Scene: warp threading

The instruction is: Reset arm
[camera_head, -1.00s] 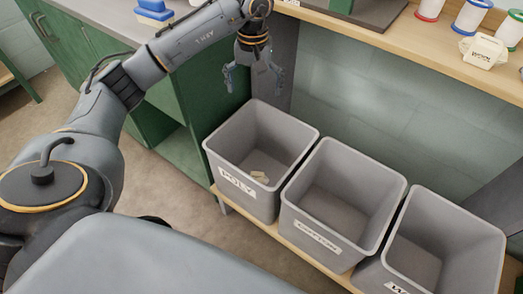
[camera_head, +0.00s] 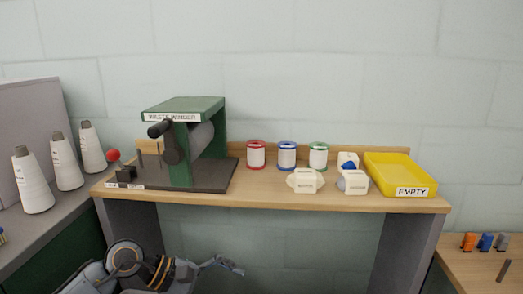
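My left arm is folded low at the bottom of the view. Its gripper (camera_head: 225,264) points right, in front of the opening under the wooden bench (camera_head: 290,197). The fingers are seen small and from the side, so whether they are open or shut is unclear. I see nothing held in them. My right gripper is out of view.
A green waste winder (camera_head: 185,110) stands at the bench's left. Red (camera_head: 256,155), blue (camera_head: 287,155) and green (camera_head: 318,155) rimmed spools, pale labelled blocks (camera_head: 305,181) and a yellow EMPTY tray (camera_head: 425,173) are right of it. White cones (camera_head: 67,162) stand left.

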